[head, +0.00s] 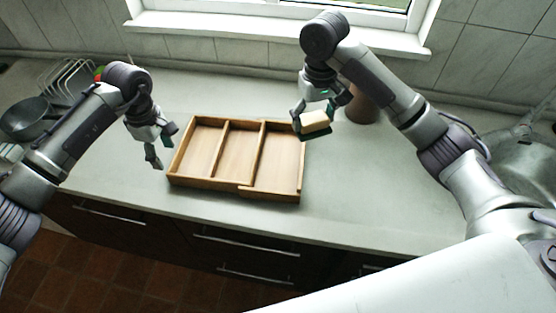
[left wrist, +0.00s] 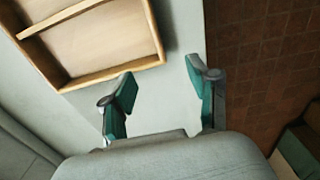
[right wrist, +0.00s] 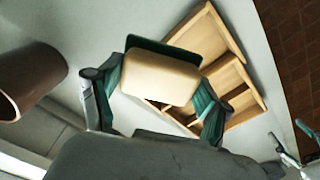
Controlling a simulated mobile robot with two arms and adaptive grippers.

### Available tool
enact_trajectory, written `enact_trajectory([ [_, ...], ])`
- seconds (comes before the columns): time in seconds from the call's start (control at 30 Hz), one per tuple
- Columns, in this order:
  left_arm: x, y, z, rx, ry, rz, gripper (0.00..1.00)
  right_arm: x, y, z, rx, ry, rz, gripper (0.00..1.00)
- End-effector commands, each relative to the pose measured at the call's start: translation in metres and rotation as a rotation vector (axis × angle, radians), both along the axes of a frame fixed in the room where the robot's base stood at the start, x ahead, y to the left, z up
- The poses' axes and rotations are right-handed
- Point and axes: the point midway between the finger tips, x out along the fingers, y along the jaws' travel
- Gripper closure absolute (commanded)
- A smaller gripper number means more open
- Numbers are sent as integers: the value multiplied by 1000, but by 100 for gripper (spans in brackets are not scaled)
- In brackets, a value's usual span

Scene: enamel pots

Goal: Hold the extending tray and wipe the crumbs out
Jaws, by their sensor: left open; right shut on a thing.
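The wooden extending tray (head: 235,190) lies on the counter in the middle of the head view, with long compartments split by dividers. It also shows in the left wrist view (left wrist: 108,75) and the right wrist view (right wrist: 226,62). My left gripper (head: 161,148) is open and empty, just left of the tray and apart from it; its fingers show in the left wrist view (left wrist: 160,85). My right gripper (head: 318,112) is shut on a cream sponge (head: 315,121) with a dark green underside, held above the tray's right end. I cannot make out crumbs.
A brown pot (head: 363,104) stands behind my right gripper. A dark pan (head: 30,118) and a wire rack (head: 68,80) are at the left, a sink (head: 515,160) at the right. The counter is clear right of the tray (head: 370,190).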

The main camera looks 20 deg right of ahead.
Motion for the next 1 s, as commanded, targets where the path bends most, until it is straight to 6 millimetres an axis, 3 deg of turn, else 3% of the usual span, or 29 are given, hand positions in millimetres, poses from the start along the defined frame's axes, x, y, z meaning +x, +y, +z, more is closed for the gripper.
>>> enact_trajectory([
  [0.1,1,0,29,-1,-5,-1,40,0,0,0,0,0,0,51],
  [0.3,1,0,64,0,-3,0,40,0,0,0,0,0,0,51],
  [0.57,0,0,87,0,-1,0,40,0,0,3,0,0,0,51],
  [1.0,0,0,141,0,0,0,40,0,0,26,0,0,0,51],
])
